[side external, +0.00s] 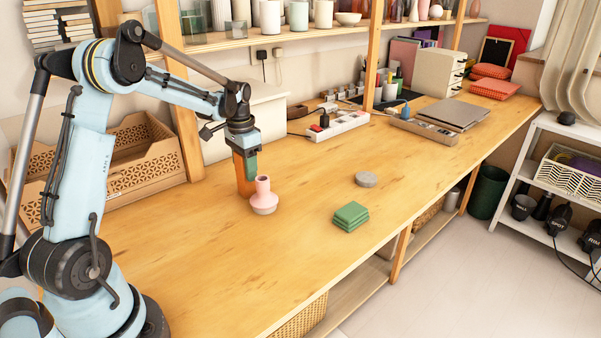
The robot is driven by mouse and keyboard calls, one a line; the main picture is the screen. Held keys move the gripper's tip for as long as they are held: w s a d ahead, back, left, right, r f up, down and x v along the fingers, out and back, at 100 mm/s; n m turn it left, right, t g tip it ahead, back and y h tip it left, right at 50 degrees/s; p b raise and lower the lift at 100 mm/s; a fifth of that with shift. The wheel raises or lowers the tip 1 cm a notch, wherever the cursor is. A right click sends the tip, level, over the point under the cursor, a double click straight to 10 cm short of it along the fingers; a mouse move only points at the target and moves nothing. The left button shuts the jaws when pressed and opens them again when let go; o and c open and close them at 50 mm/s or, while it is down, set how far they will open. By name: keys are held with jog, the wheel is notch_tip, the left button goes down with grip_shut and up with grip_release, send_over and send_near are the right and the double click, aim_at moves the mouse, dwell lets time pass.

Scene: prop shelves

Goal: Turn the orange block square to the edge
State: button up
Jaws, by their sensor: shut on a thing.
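The orange block (241,179) stands upright on the wooden bench, left of the middle of the picture. My gripper (249,161) points down over it and is shut on it. A dark green piece shows against the block's upper right side; I cannot tell whether it is part of my gripper. A pink vase-like piece (263,197) stands just in front and to the right, hiding a little of the block's lower part. The block's exact angle to the bench edge (338,272) is hard to tell at this size.
A stack of green squares (351,216) lies near the front edge, with a grey disc (366,179) behind it. A power strip (338,126) lies at the back. A patterned crate (122,160) and a wooden post stand at left. The front left bench is clear.

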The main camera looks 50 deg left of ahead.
jog(key=o, duration=1.2)
notch_tip(320, 180, up, 12)
jog(key=shift+f, duration=0.25)
jog(key=shift+r, duration=0.2)
jog(key=shift+d+r, duration=0.2)
jog(key=shift+d, duration=0.1)
jog(key=s+d+f+t, duration=0.2)
jog(key=s+d, duration=0.3)
jog(key=d, duration=0.6)
jog(key=s+d+f+t, duration=0.2)
jog(key=s+d+t, duration=0.3)
jog(key=d, duration=0.6)
jog(key=shift+s+d, duration=0.25)
jog(key=shift+s, duration=0.3)
